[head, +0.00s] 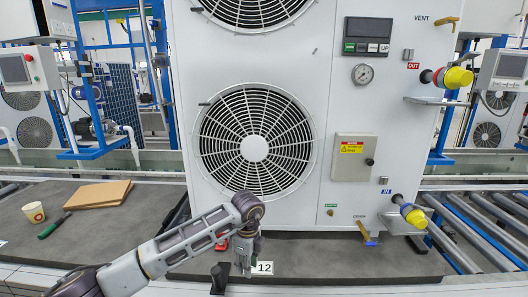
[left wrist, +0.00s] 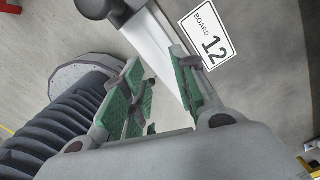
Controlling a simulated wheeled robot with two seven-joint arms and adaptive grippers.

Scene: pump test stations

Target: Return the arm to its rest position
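My left arm reaches in from the lower left in the head view. My left gripper (head: 244,266) points down at the front edge of the bench, in front of the large white pump unit (head: 335,100) and next to a white label reading 12 (head: 264,268). In the left wrist view the two green-padded fingers of the left gripper (left wrist: 160,85) stand apart with nothing between them. The BOARD 12 label (left wrist: 207,40) shows just beyond the right finger. My right gripper is in neither view.
A black knob (head: 219,276) stands at the bench edge just left of the gripper. A cup (head: 33,212), a green-handled tool (head: 53,227) and a brown board (head: 99,194) lie on the dark mat at left. Rollers (head: 480,228) run at right. Drain valve (head: 366,233) projects from the unit.

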